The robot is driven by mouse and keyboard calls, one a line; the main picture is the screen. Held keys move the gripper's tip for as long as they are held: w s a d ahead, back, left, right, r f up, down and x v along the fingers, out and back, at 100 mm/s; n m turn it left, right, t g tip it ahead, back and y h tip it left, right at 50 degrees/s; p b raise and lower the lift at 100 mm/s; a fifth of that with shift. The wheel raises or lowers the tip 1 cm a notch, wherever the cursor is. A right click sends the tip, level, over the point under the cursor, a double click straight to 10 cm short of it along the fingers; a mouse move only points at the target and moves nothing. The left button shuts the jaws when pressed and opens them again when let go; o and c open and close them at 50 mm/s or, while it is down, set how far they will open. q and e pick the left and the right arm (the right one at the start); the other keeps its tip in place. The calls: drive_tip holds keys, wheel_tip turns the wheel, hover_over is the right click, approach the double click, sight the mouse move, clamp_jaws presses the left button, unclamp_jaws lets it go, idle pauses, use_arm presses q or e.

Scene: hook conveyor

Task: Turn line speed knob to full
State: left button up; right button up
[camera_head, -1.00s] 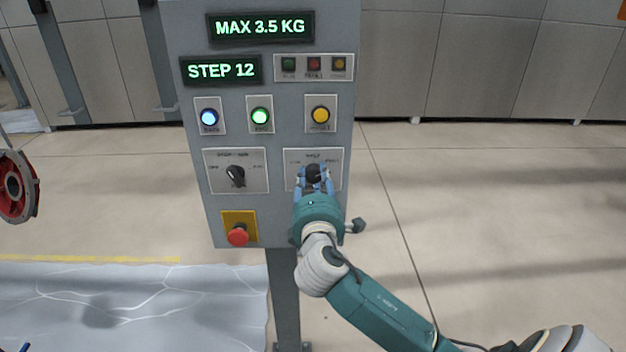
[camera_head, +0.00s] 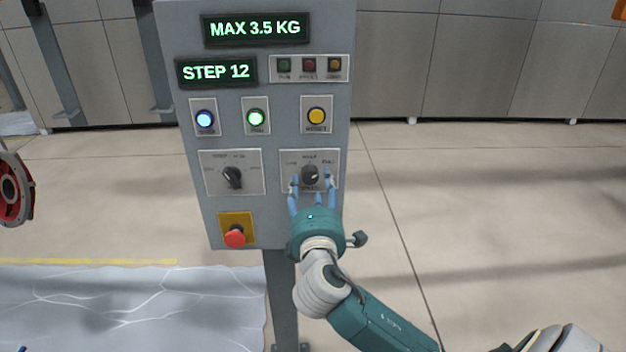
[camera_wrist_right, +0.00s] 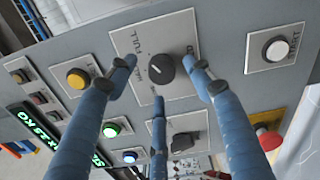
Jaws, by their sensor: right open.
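The line speed knob (camera_head: 310,174) is a black round dial on a light plate at the right of the grey control panel. The knob also shows in the wrist view (camera_wrist_right: 161,68). My right gripper (camera_head: 311,186) is open. Its blue fingers are spread around the knob, apart from it, with fingertips near the plate. The wrist view shows three fingers.
Left of the plate is a black selector switch (camera_head: 233,177), above a red emergency button (camera_head: 235,236). Lit blue (camera_head: 204,119) and green (camera_head: 256,117) buttons and a yellow button (camera_head: 316,116) sit above. Floor right of the panel is clear.

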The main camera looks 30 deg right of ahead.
drive_tip(key=v, duration=0.8)
drive_tip(key=shift+s, duration=0.25)
drive_tip(key=shift+d, duration=0.1)
drive_tip(key=w+a+f+g+y+b, duration=0.1)
drive_tip(key=w+f+y, duration=0.1)
drive_tip(key=f, duration=1)
drive_tip(key=w+a+f+g+y+b, duration=0.1)
drive_tip(key=w+f+g+y, duration=0.1)
drive_tip(key=f, duration=0.9)
drive_tip(key=s+a+f+m+g+y+b, duration=0.15)
drive_tip(key=s+f, duration=0.25)
drive_tip(key=f, duration=0.8)
drive_tip(key=s+a+f+g+y, duration=0.1)
drive_tip(key=s+f+g, duration=0.15)
drive_tip(key=f, duration=1.05)
drive_tip(key=s+a+f+m+g+y+b, duration=0.2)
drive_tip(key=s+f+m+g, duration=0.2)
drive_tip(key=s+f, duration=1.35)
drive_tip(key=s+f+m+g, duration=0.1)
drive_tip(key=s+f+m, duration=0.1)
drive_tip(key=s+f, duration=0.2)
drive_tip(key=s+a+f+m+g+b, duration=0.1)
drive_tip(key=s+f, duration=0.3)
drive_tip(key=s, duration=0.6)
drive_tip(key=s+a+f+m+g+y, duration=0.1)
drive_tip(key=s+f+m, duration=0.2)
drive_tip(key=s+f, duration=0.2)
drive_tip(key=s, duration=0.3)
drive_tip(key=shift+a+b, duration=0.2)
drive_tip(key=shift+b, duration=0.2)
